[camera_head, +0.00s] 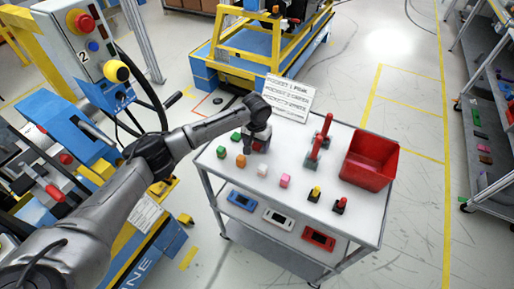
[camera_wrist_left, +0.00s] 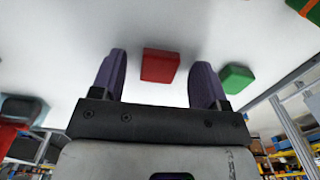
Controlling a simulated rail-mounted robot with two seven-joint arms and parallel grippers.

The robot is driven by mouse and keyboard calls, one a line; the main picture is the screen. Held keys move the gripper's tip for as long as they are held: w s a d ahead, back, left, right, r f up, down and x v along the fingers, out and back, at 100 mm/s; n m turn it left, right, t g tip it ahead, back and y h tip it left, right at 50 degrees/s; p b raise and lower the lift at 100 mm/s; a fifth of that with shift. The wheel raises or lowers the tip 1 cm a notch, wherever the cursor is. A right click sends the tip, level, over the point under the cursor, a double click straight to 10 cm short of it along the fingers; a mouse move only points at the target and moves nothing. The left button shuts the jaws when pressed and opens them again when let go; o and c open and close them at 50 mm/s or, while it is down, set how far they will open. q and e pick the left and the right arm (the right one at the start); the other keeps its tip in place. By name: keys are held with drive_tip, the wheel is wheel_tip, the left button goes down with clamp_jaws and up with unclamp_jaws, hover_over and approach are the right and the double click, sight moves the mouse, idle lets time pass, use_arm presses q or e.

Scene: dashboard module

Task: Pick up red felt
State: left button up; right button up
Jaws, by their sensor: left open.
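The red felt is a small red block (camera_wrist_left: 160,66). In the left wrist view it lies on the white table top, in line with the gap between my left fingers. My left gripper (camera_wrist_left: 158,80) is open, with one dark finger to each side of the block and clear gaps between. In the head view my left gripper (camera_head: 257,144) points down over the table's back left part, and only a little red shows at its tips. The gripper hides most of the block there. I cannot tell how far the fingertips reach down beside it. My right gripper is not in view.
A green block (camera_wrist_left: 236,78) lies close beside the right finger. Orange (camera_head: 241,161), white (camera_head: 262,170) and pink (camera_head: 285,181) blocks lie in front. A red bin (camera_head: 370,165) and upright red-topped posts (camera_head: 322,138) stand to the right. A printed sign (camera_head: 288,98) is behind.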

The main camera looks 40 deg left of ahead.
use_arm(q)
drive_tip(key=shift+f, duration=0.25)
drive_tip(key=c, duration=1)
